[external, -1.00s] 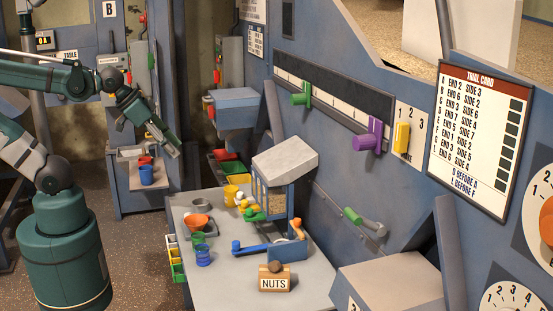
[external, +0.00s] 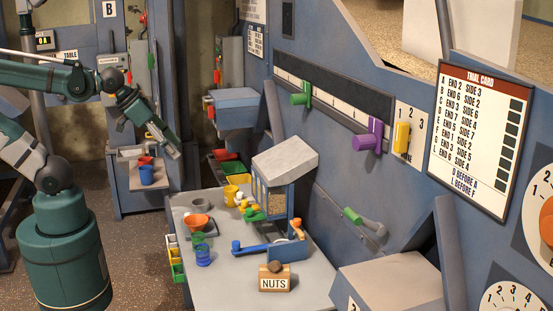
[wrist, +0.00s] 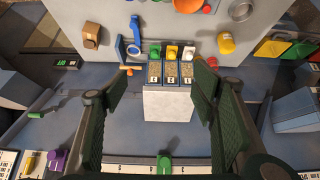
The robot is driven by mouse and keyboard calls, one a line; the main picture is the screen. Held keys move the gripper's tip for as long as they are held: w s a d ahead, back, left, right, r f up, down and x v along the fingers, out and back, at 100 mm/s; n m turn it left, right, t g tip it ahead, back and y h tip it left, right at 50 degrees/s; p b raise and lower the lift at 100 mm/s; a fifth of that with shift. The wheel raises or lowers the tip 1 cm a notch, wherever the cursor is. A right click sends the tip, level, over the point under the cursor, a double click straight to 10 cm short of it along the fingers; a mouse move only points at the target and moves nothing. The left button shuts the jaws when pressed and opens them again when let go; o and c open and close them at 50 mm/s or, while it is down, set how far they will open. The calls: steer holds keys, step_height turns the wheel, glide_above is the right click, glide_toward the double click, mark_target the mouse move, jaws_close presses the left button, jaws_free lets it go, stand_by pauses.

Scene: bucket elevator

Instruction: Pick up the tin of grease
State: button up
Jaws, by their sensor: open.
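The likely same yellow item (wrist: 226,42) shows at the upper right of the wrist view. No label on it is readable, so I cannot tell for sure that it is the tin of grease. My gripper (external: 172,151) hangs left of the table in the external view, apart from the yellow vessel. In the wrist view my gripper (wrist: 164,72) has its two fingers wide apart with nothing between them.
The table's front left is mostly bare.

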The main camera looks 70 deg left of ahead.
steer(key=w+a+f+n+t+h+b, duration=0.1)
steer(key=w+a+f+n+b, duration=0.4)
steer(key=w+f+n, duration=0.35)
steer(key=w+a+f+n+t+h+b, duration=0.1)
steer(key=w+a+f+n+b, duration=0.35)
steer(key=w+f+n, duration=0.45)
steer(key=n+t+y+b, duration=0.2)
steer(key=n+t+b, duration=0.45)
steer(key=n, duration=1.15)
glide_toward(229, 189)
steer(key=w+g, duration=0.1)
steer(key=w+b, duration=0.1)
steer(key=w, duration=0.1)
steer(key=shift+w+a+r+g, duration=0.15)
steer(key=shift+w+g, duration=0.1)
steer(key=shift+g, duration=0.1)
steer(key=shift+w, duration=0.15)
steer(key=shift+b+x, duration=0.35)
steer(key=shift+x, duration=0.85)
